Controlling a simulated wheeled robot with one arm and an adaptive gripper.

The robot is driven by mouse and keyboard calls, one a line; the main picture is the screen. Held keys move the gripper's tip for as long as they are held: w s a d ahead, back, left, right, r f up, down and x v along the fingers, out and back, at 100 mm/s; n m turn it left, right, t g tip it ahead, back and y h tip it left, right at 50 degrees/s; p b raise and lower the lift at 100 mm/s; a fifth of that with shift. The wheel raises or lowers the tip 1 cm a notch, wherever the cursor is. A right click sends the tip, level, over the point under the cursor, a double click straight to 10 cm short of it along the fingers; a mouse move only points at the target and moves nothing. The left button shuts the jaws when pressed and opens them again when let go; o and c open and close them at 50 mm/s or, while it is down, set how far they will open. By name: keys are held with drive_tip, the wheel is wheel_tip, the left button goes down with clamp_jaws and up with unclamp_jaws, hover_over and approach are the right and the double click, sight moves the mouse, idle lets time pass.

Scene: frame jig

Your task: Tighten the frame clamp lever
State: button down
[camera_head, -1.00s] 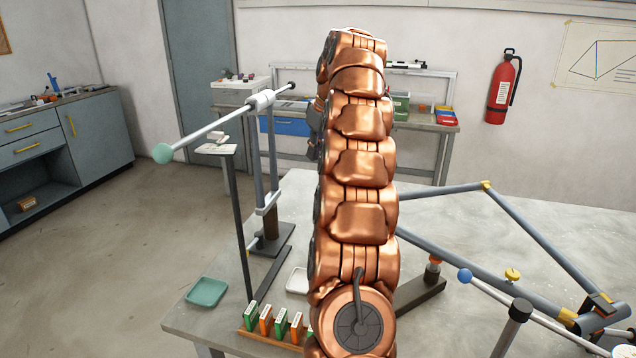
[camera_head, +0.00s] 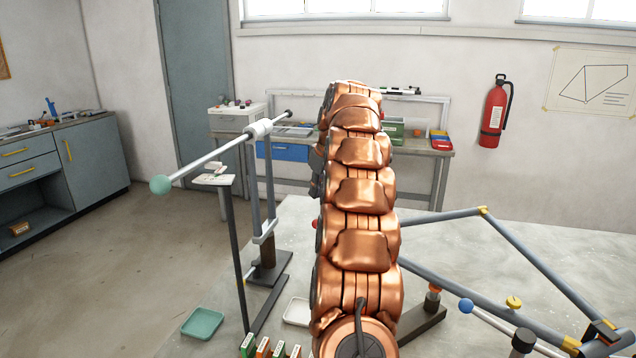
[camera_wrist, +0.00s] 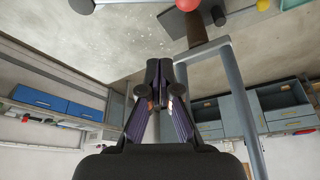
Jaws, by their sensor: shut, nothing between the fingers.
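My gripper (camera_wrist: 158,70) shows in the wrist view with its dark fingers together and nothing between them. In the head view it is hidden behind my copper arm. Beyond the fingers in the wrist view are grey posts (camera_wrist: 238,100), a crossbar and a brown block; the fingers look close to them, but I cannot tell contact. The head view shows a stand (camera_head: 270,195) with a long rod ending in a green ball (camera_head: 160,185). A blue-ball lever (camera_head: 466,306) is beside the grey tube frame (camera_head: 455,279) at right. I cannot tell which lever is the clamp's.
A red ball (camera_head: 316,223) peeks out left of my arm and also shows in the wrist view (camera_wrist: 187,5). A teal tray (camera_head: 202,323), a white tray (camera_head: 297,312) and several small coloured boxes lie at the table's front left. A thin dark post carries a small plate (camera_head: 213,180).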

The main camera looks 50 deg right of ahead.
wheel_tip(320, 180, down, 6)
drive_tip(key=s+p, duration=0.2)
idle(0.8)
drive_tip(key=shift+a, duration=0.15)
